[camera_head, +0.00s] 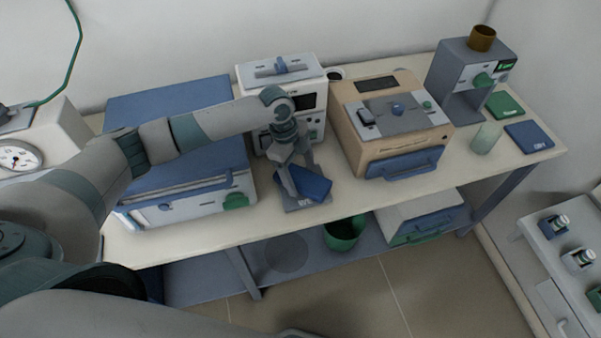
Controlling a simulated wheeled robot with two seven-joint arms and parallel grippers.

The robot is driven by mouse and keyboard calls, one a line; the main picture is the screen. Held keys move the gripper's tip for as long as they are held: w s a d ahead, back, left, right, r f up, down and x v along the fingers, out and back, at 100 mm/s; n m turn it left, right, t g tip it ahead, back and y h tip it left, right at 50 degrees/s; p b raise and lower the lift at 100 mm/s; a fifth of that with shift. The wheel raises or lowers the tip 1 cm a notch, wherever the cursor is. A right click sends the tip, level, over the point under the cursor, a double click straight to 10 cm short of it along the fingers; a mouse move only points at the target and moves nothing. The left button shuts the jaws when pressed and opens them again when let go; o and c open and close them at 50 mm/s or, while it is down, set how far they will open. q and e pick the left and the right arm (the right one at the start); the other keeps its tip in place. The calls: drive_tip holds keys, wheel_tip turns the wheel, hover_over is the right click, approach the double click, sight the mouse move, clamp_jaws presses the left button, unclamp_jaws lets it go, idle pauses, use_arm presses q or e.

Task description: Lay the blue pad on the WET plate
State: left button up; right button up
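The blue pad (311,185) is at the front middle of the bench, over a grey plate (305,205). The pad is turned relative to the plate and covers most of it. The plate's front edge carries white lettering, too small to read for certain. My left gripper (299,180) points down at the pad. Its fingers are spread, one at the pad's left edge and the other behind it. Whether they press on the pad or stand clear of it cannot be told. My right gripper is out of view.
A large blue-topped furnace (180,105) stands left, a white instrument (285,75) behind, and a tan furnace (392,120) right. Farther right are a grey machine (470,75), a glass (486,138), a green plate (505,106) and a blue plate (530,136). Bench front right is clear.

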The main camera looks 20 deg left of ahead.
sight(292, 173)
use_arm(q)
drive_tip(key=shift+r, duration=0.1)
drive_tip(key=b+v, duration=0.4)
drive_tip(key=v, duration=0.8)
drive_tip(key=shift+d, duration=0.1)
idle(0.3)
